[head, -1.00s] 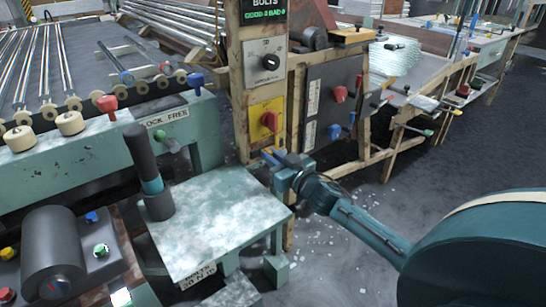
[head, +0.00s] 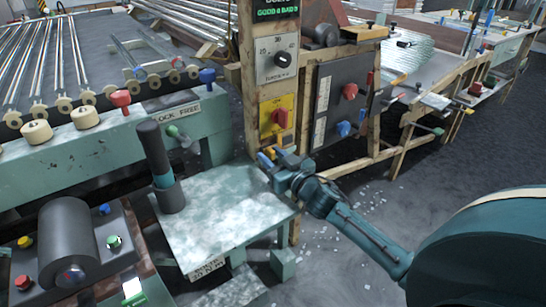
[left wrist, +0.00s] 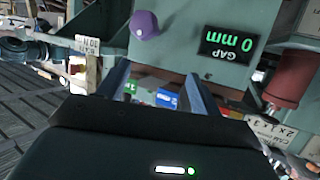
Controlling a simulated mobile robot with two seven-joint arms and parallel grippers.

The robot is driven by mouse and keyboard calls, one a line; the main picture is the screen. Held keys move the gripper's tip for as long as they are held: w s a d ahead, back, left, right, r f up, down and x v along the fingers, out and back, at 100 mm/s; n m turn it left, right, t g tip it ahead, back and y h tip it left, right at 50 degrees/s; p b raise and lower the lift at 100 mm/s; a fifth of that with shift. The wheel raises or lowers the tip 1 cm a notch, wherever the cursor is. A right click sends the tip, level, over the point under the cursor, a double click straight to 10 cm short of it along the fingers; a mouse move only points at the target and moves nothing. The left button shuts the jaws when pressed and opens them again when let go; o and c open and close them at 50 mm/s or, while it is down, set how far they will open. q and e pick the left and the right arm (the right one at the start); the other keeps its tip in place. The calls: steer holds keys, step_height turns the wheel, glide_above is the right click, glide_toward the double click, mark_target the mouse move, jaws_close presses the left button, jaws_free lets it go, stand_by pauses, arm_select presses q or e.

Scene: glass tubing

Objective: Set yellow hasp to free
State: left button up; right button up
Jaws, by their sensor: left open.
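I cannot make out for certain which piece is the yellow hasp. A yellow plate with a red handle (head: 279,117) is on the wooden post. A small yellow patch (head: 270,151) shows below it, close to my right gripper (head: 272,158). This gripper is small and partly hidden by its own wrist, so its jaw opening is unclear. A "LOCK FREE" label (head: 176,112) is on the green frame, with a green lever (head: 178,132) below it. My left gripper (left wrist: 157,90) shows in the left wrist view, open, with nothing seen held between its fingers.
A green table (head: 230,215) with an upright dark cylinder (head: 155,150) stands left of my right gripper. A dark panel (head: 340,95) with red and blue knobs is right of the post. In the left wrist view, a purple knob (left wrist: 144,25) and "GAP 0 mm" display (left wrist: 227,44) are near.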

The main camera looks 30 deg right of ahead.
steer(key=shift+s, duration=0.25)
arm_select(q)
steer(key=shift+s+a+r+n+p, duration=0.1)
steer(key=shift+a+r+n+p, duration=0.1)
steer(key=shift+r+p, duration=0.3)
steer(key=shift+s+a+r+n+p, duration=0.1)
steer(key=shift+a+r+p, duration=0.05)
steer(key=shift+r+p, duration=0.35)
arm_select(e)
steer(key=s+d, duration=0.1)
steer(key=s, duration=1.1)
steer(key=shift+s, duration=0.35)
arm_select(q)
steer(key=shift+r, duration=0.1)
